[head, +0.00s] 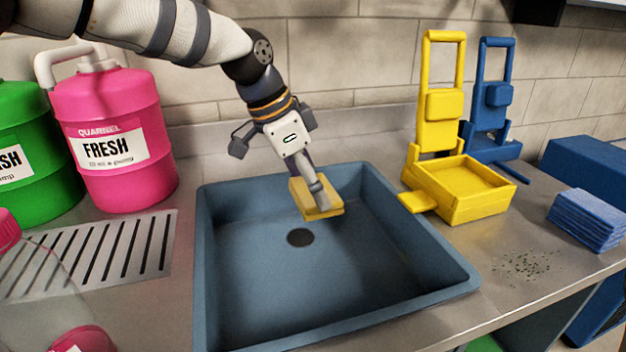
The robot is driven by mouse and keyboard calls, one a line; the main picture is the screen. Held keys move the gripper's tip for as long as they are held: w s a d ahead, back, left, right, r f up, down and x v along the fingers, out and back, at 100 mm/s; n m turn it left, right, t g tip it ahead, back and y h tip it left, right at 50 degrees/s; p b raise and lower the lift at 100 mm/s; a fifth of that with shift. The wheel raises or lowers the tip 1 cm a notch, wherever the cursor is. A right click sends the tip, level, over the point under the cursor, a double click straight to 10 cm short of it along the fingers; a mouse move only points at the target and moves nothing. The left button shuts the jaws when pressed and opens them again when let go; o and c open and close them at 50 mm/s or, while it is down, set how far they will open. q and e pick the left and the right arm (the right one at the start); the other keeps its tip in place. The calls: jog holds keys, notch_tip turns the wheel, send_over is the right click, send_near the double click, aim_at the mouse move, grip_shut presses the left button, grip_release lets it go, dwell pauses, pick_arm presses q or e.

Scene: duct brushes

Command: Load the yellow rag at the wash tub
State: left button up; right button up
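The yellow rag (330,207) is a small folded block above the back part of the blue-grey wash tub (460,272). My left gripper (316,192) comes down from the upper left with its fingers on the rag and appears shut on it. The fingers hide part of the rag. The rag is over the basin, behind the dark drain (300,237); whether it touches the tub floor I cannot tell. My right gripper is not in view.
A pink jug (112,185) marked FRESH and a green jug (35,190) stand left, behind a slotted drain grate (90,258). Right of the tub are a yellow press-like stand (470,205), a blue one (494,97) and stacked blue cloths (588,222). Dark specks (525,266) lie on the counter.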

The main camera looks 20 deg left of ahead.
aim_at(305, 190)
pick_arm(q)
notch_tip(305, 190, down, 12)
jog(key=b, duration=0.1)
jog(key=shift+r, duration=0.25)
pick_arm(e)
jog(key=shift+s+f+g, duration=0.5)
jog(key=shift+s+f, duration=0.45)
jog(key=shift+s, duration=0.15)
pick_arm(q)
notch_tip(305, 190, up, 8)
jog(key=shift+p, duration=0.7)
jog(key=shift+r, duration=1)
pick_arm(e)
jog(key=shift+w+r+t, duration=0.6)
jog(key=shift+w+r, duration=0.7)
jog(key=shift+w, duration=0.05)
